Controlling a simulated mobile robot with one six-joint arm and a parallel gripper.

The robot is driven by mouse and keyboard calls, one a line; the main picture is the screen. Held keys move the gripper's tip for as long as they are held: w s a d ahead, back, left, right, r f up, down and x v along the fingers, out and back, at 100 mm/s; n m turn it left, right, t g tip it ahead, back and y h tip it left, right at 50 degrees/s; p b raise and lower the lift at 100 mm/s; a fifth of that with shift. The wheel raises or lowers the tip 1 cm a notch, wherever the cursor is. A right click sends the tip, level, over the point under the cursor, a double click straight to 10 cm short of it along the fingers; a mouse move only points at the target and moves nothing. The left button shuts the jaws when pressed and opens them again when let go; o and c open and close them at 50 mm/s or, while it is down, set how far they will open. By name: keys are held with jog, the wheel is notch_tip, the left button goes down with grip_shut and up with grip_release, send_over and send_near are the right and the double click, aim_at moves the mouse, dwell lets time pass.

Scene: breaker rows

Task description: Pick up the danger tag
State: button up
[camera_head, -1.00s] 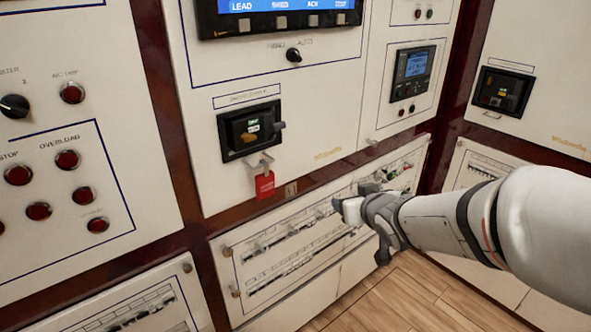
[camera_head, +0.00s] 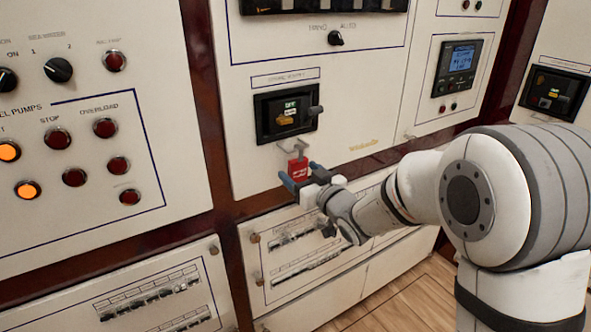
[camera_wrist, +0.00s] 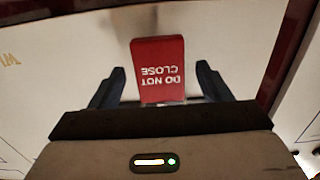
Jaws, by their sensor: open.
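The red danger tag (camera_head: 298,168) hangs from a small metal hook (camera_head: 292,148) below the breaker unit on the white panel. In the wrist view the tag (camera_wrist: 159,70) shows white letters reading "DO NOT CLOSE", upside down. My gripper (camera_head: 299,178) is at the tag in the head view. In the wrist view my gripper (camera_wrist: 158,84) is open, with one dark finger on each side of the tag and a visible gap to each. The tag's lower end meets the gripper body's edge in that view, so I cannot tell whether they touch.
The black breaker unit (camera_head: 287,110) with its protruding handle is just above the tag. A lower panel (camera_head: 300,262) with rows of small breakers lies below my gripper. A panel with lamps and knobs (camera_head: 90,130) stands at left. Wood floor (camera_head: 400,300) shows below.

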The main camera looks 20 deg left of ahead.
jog(key=shift+x, duration=0.8)
jog(key=shift+c, duration=0.3)
jog(key=c, duration=1)
jog(key=shift+r, duration=0.15)
